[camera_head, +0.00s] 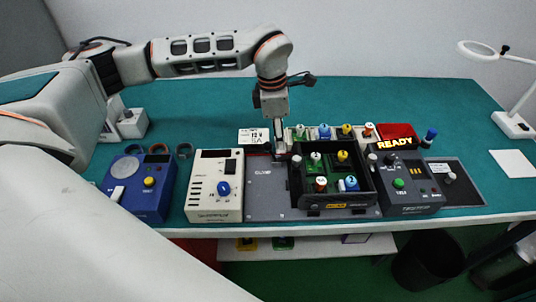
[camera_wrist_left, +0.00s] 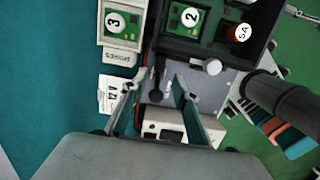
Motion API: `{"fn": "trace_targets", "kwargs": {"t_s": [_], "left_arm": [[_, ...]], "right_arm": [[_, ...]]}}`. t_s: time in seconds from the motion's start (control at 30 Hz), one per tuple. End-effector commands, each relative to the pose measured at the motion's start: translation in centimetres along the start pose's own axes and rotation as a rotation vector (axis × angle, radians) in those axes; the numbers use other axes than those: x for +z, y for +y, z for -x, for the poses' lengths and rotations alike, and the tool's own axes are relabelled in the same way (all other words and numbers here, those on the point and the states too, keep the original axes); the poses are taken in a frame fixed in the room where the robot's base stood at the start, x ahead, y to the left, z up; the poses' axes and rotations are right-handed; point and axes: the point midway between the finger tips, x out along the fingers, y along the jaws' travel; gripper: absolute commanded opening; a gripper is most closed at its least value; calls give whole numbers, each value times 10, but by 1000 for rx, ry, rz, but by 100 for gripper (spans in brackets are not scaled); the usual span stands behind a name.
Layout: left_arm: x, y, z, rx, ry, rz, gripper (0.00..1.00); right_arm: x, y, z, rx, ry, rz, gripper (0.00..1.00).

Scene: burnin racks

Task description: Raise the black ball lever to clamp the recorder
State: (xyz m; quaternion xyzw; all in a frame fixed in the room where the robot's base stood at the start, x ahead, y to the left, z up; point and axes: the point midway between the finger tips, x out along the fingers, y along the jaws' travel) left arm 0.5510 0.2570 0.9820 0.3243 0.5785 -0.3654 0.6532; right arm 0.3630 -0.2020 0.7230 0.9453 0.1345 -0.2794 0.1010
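My left gripper (camera_head: 280,148) points down at the left wall of the black open box (camera_head: 340,207), probably the recorder, on the grey plate marked CLAMP (camera_head: 265,200). In the left wrist view the gripper (camera_wrist_left: 158,92) is open, one finger on each side of the black ball lever (camera_wrist_left: 156,94). I cannot tell whether either finger touches it. The lever lies beside the box's edge. In the head view the gripper hides the lever. The box holds several small modules with numbered, coloured caps. My right gripper is not in view.
A cream instrument (camera_head: 216,208) with a blue knob and a blue instrument (camera_head: 146,205) stand left of the plate. A white knob (camera_wrist_left: 212,66) is near the right finger. The rear teal tabletop is mostly clear.

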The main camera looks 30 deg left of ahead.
Motion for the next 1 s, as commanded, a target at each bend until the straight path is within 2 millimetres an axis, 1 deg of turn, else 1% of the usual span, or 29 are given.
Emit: {"fn": "trace_targets", "kwargs": {"t_s": [0.03, 0.7, 0.9, 1.0], "left_arm": [[1, 0, 5, 1, 0, 0, 29], [6, 0, 52, 0, 0, 0, 29], [8, 0, 66, 1, 0, 0, 29], [8, 0, 70, -1, 1, 1, 29]], "right_arm": [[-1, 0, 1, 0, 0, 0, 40], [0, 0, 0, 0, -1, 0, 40], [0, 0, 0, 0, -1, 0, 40], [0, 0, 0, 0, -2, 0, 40]]}}
